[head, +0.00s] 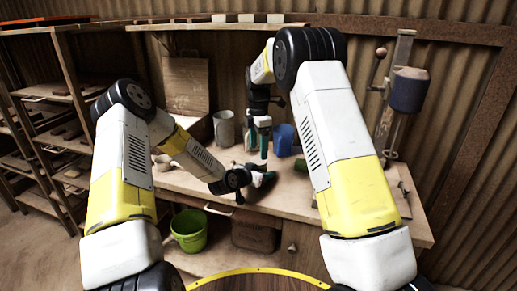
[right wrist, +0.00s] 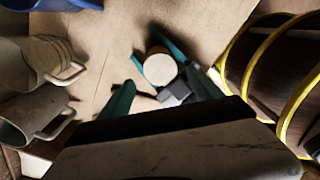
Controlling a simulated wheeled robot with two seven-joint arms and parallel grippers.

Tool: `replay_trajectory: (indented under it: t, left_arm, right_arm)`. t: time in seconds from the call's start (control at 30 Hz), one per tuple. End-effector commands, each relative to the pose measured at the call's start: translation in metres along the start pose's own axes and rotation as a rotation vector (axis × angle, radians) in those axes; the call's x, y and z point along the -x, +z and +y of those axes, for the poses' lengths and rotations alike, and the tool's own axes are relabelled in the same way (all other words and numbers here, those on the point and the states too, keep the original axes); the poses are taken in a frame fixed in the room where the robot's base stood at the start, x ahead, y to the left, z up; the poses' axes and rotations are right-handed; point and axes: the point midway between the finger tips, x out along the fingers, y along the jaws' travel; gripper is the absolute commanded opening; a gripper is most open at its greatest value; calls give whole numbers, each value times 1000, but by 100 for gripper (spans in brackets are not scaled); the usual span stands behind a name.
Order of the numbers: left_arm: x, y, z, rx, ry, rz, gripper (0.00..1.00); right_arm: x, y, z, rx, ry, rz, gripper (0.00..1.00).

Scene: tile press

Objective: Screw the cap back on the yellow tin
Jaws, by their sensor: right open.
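My right gripper (head: 262,128) hangs over the workbench with its teal fingers pointing down. In the right wrist view its fingers (right wrist: 163,90) are apart, with nothing between them. Below them is a small round thing (right wrist: 159,69) with a pale flat top and a little tan side, likely the tin. I cannot tell whether that top is the cap or the tin's own top. My left gripper (head: 262,179) is low at the bench top; in the right wrist view its teal fingers lie on both sides of the round thing. In the head view the tin is hidden.
On the workbench (head: 200,187), a grey mug (head: 224,129) and a blue container (head: 285,140) stand near my right gripper. A press with a blue cylinder (head: 409,90) is at the right. A green bucket (head: 188,230) is below the bench. Shelves (head: 62,90) stand at the left.

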Motion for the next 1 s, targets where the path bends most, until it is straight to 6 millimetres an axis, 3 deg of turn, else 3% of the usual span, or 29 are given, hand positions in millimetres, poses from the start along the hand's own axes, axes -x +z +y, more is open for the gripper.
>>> replay_trajectory:
  t: [0.5, 0.83, 1.0]
  left_arm:
    - [0, 0, -1, 0, -1, 0, 0]
    - [0, 0, -1, 0, -1, 0, 0]
    - [0, 0, -1, 0, -1, 0, 0]
  right_arm:
    - [34, 0, 0, 446, 1, 0, 73]
    - [34, 0, 0, 457, 0, 0, 73]
    - [22, 0, -1, 457, -2, 1, 73]
